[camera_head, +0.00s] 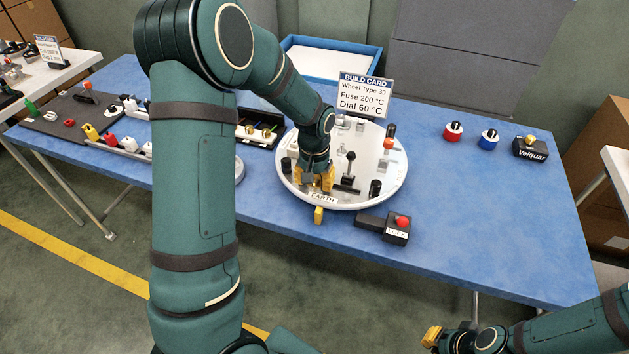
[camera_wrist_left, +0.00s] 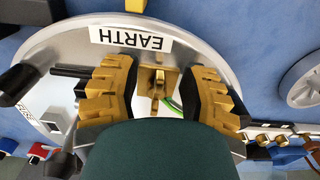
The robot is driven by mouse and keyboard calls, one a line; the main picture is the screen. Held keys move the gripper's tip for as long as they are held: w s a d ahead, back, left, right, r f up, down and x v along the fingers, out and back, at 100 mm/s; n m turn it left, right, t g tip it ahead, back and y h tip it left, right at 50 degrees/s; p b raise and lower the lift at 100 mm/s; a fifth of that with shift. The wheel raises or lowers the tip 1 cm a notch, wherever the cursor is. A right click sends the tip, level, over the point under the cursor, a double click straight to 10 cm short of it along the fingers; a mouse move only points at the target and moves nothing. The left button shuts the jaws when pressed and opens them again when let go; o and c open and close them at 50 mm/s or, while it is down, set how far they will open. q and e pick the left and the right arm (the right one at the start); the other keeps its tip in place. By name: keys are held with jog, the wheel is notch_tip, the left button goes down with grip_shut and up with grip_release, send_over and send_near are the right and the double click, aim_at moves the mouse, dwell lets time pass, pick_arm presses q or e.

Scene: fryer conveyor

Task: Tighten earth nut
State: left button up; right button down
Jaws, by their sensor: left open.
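The brass earth nut (camera_wrist_left: 158,80) sits on its terminal on the round white plate (camera_head: 385,180), behind the EARTH label (camera_head: 323,198). The label also shows upside down in the left wrist view (camera_wrist_left: 130,39). A green-and-yellow wire (camera_wrist_left: 173,105) runs by the nut. My left gripper (camera_head: 316,180) is low over the plate's front. In the left wrist view my left gripper (camera_wrist_left: 160,88) is open, one finger on each side of the nut, with gaps visible. In the head view its fingers hide the nut. My right gripper (camera_head: 432,338) is at the bottom edge, far from the plate; its opening is unclear.
A black lever (camera_head: 350,168) and several posts stand on the plate. A yellow tab (camera_head: 319,214) is at its front rim. A lock box with a red button (camera_head: 402,221) lies in front. The build card (camera_head: 363,97) stands behind.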

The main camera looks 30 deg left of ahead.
pick_arm(q)
jog(key=shift+o, duration=0.2)
grip_shut()
